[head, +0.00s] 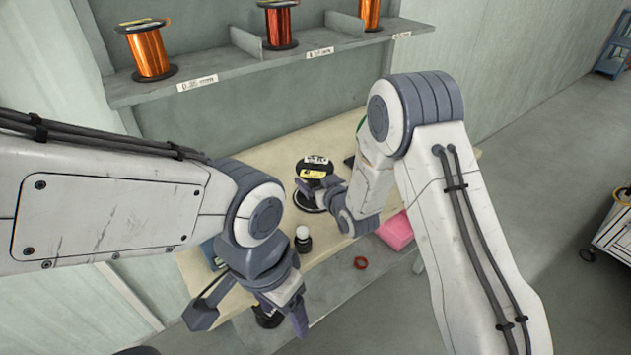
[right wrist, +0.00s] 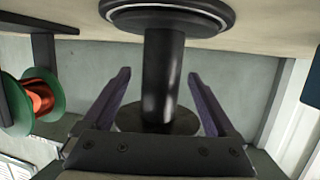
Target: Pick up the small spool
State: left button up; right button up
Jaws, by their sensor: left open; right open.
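A black spool (head: 316,166) with white and yellow labels on top stands upright on the bench, partly hidden by my right gripper. In the right wrist view its narrow black core (right wrist: 163,75) shows between a wide flange and a round end. My right gripper (right wrist: 160,85) is open, with one finger on each side of the core and gaps visible on both sides. My left gripper (head: 248,316) is open and low at the front edge of the bench, away from the black spool. A green-flanged spool with copper wire (right wrist: 38,98) is left of the right gripper.
The shelf (head: 225,74) above holds copper wire spools (head: 150,50). On the bench (head: 270,155) stands a dark bottle with a white cap (head: 303,238). A red ring (head: 361,263) and a pink block (head: 396,231) are near the front. A dark object (head: 267,317) is near my left gripper.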

grip_shut()
jog(key=shift+r, duration=0.1)
